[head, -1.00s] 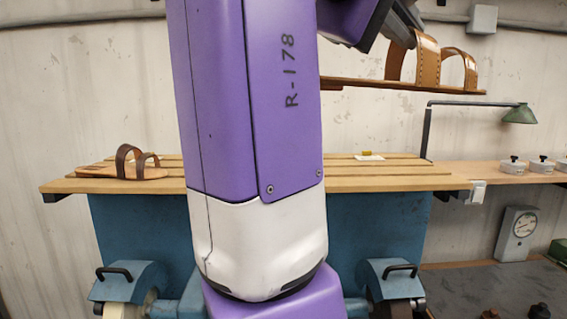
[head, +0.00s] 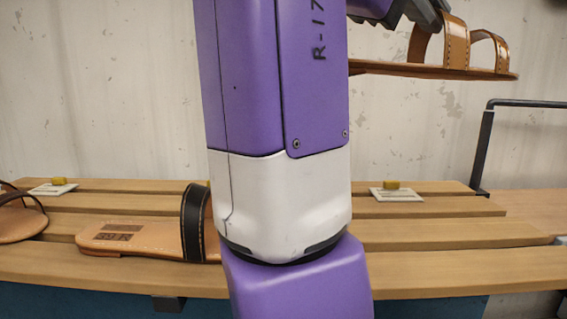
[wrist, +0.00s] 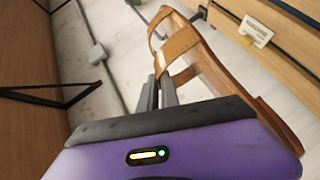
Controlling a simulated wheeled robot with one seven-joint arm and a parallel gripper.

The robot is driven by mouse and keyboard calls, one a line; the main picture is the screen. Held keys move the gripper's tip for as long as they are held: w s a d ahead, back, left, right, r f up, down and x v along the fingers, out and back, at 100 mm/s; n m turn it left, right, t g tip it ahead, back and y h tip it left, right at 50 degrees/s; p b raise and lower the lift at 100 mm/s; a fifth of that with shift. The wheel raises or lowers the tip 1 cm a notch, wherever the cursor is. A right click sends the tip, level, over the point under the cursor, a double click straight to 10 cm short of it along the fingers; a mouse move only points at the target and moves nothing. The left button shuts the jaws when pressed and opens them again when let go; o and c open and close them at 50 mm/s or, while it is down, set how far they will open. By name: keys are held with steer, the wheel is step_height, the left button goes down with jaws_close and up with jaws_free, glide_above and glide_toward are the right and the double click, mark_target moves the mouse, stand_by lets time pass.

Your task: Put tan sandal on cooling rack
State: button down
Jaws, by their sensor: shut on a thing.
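The tan sandal (head: 435,71) hangs in the air at the upper right of the head view, sole roughly level, above the slatted wooden rack (head: 450,234) and apart from it. My gripper (head: 432,14) is shut on its tan strap at the left end of the straps. In the wrist view, my gripper's fingers (wrist: 160,92) meet the strap of the tan sandal (wrist: 207,62). My arm hides part of the sole's left end and the middle of the rack.
A sandal with a dark strap (head: 130,238) lies on the rack left of my arm, partly hidden by it. Another sandal (head: 20,222) is cut off at the left edge. Cards with yellow blocks lie on the slats, one at right (head: 397,194). The right slats are otherwise clear.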

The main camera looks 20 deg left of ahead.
steer(key=shift+w, duration=0.4)
step_height(320, 180, down, 20)
steer(key=p, duration=0.3)
steer(key=c, duration=1.6)
jaws_free()
steer(key=shift+o, duration=0.2)
steer(key=b+v, duration=0.2)
steer(key=v, duration=1)
steer(key=shift+b, duration=0.3)
steer(key=shift+s, duration=0.1)
